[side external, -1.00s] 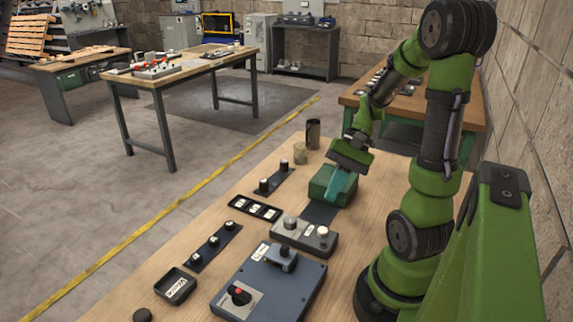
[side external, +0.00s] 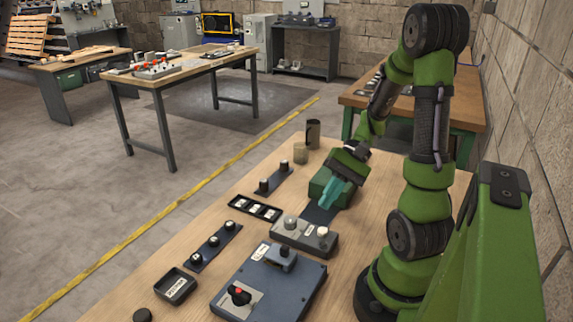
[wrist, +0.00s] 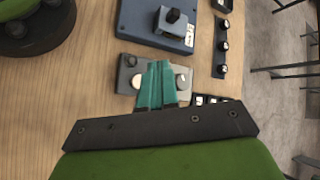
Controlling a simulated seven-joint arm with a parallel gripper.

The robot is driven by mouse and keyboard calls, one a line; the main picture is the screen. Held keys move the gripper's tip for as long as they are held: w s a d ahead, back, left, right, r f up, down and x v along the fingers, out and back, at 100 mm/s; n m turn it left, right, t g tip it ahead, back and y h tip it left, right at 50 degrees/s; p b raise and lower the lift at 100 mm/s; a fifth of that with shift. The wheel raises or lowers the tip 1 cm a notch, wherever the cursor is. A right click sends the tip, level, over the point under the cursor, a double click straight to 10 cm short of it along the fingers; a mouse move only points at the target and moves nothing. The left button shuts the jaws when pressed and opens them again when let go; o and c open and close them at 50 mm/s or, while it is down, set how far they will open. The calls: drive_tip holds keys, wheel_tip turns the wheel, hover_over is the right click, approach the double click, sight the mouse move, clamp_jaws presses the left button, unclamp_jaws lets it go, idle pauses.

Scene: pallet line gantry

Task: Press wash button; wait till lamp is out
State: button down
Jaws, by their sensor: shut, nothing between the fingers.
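A grey control box (side external: 304,238) stands on the wooden bench, with a pale round cap (side external: 322,231) near its right end and a grey dome (side external: 290,222) near its left end. A small label lies between them. I cannot tell which is the wash button or whether a lamp is lit. In the wrist view the fingers (wrist: 158,64) overlap the middle of the box (wrist: 127,73), between the pale cap (wrist: 137,81) and the dome (wrist: 181,81).
A blue-grey box (side external: 268,290) with a red-and-black knob stands in front. Strips of black knobs (side external: 215,247), a black tray (side external: 176,287) and two cups (side external: 313,134) are on the left and back of the bench.

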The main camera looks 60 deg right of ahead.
drive_tip(key=shift+f, duration=2.7)
drive_tip(key=shift+f, duration=0.15)
drive_tip(key=shift+f, duration=0.25)
drive_tip(key=shift+f, duration=0.5)
idle(0.5)
drive_tip(key=shift+r, duration=0.95)
drive_tip(key=shift+r, duration=0.1)
drive_tip(key=shift+r, duration=2.4)
